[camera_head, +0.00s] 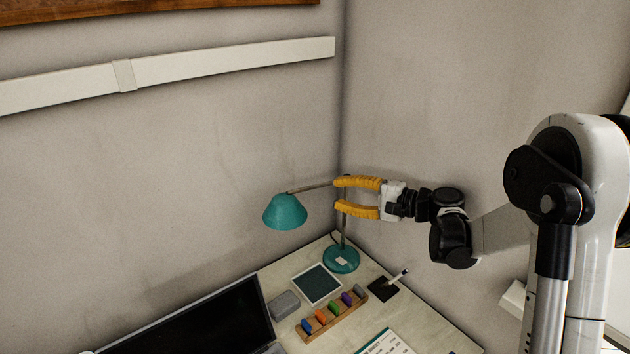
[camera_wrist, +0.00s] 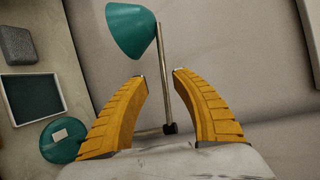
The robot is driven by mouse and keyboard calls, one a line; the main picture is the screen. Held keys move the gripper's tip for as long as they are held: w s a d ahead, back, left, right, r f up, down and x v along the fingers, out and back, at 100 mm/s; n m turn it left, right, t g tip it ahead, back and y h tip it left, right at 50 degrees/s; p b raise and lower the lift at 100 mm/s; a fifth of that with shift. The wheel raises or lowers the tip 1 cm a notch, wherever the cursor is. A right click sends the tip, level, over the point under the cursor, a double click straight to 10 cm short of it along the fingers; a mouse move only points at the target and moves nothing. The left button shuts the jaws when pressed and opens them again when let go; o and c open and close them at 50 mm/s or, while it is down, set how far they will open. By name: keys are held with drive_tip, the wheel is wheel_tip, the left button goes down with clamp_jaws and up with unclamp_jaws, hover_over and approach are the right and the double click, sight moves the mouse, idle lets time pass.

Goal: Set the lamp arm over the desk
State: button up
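The desk lamp has a teal shade (camera_head: 285,211), a thin metal lamp arm (camera_head: 312,187) and an upright post on a round teal base (camera_head: 341,260). The shade hangs to the left of the post, above the back of the desk (camera_head: 425,318). My gripper (camera_head: 337,193) has yellow fingers spread apart at the top of the post. In the wrist view the lamp arm (camera_wrist: 163,62) runs between the open fingers, closer to the right fingertip. Its dark joint (camera_wrist: 170,128) sits low between the fingers. I cannot tell whether either finger touches it.
On the desk are a dark screen (camera_head: 200,322), a grey block (camera_head: 284,305), a framed dark pad (camera_head: 317,284), a wooden rack of coloured pieces (camera_head: 333,316) and a black holder (camera_head: 383,290). Walls stand close behind the lamp.

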sight(318, 187)
drive_tip(key=shift+t+y, duration=0.3)
drive_tip(key=x, duration=0.2)
drive_tip(key=b+x, duration=0.1)
drive_tip(key=x, duration=0.2)
drive_tip(key=b+x, duration=0.1)
drive_tip(key=x, duration=0.1)
drive_tip(key=shift+w+f, duration=0.15)
drive_tip(key=shift+w, duration=0.45)
drive_tip(key=shift+c, duration=0.5)
clamp_jaws()
